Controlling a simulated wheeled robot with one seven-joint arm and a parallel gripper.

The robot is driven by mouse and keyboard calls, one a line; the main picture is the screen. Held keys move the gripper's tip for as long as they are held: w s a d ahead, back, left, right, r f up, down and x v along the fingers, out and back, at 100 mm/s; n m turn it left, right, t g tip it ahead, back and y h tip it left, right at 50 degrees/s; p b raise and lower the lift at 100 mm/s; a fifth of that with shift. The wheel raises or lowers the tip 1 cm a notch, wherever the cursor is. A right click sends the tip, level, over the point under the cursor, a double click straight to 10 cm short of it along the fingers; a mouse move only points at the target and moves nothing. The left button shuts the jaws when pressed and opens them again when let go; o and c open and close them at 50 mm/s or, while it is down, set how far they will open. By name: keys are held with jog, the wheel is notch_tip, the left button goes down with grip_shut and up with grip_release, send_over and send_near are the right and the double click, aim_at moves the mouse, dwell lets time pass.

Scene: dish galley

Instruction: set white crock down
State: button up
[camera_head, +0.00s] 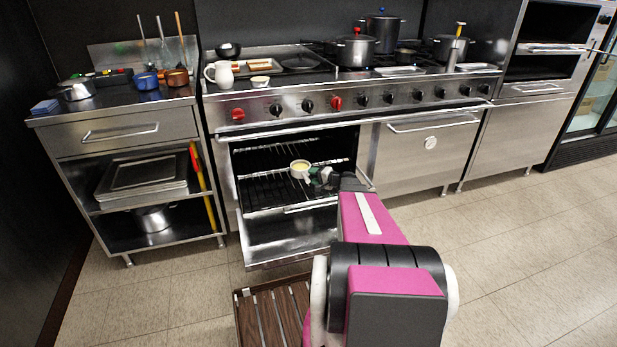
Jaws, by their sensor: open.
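The white crock (300,174) is a small round pot with a yellowish inside, upright in the opening of the open oven (236,190). It shows over the wire rack (262,188); whether its base touches the rack is too small to tell. My gripper (314,177) is open, right beside the crock on its right side. The gap between the fingers and the crock cannot be made out. My pink arm reaches to it from the lower right and hides part of the oven's right side.
The oven door (285,243) is folded down in front. A white pitcher (221,74) and a small white bowl (260,81) stand on the stove top, with pots behind. A steel cart (115,135) stands to the left. The floor at right is clear.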

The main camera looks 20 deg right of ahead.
jog(key=v, duration=0.7)
jog(key=shift+s+d+r, duration=0.1)
jog(key=shift+s+d, duration=0.05)
jog(key=shift+s, duration=0.25)
jog(key=s+a+n+g, duration=0.3)
jog(key=s+a+g, duration=0.2)
jog(key=a, duration=0.6)
jog(key=s+a+r+n+g+h, duration=0.1)
jog(key=s+a+n+g+h, duration=0.2)
jog(key=s+a, duration=0.3)
jog(key=s+a+r+n+g+h, duration=0.2)
jog(key=s+a+h, duration=0.4)
jog(key=s, duration=0.5)
jog(key=shift+n+g+h, duration=0.3)
jog(key=shift+n+g, duration=0.3)
jog(key=shift+g, duration=0.4)
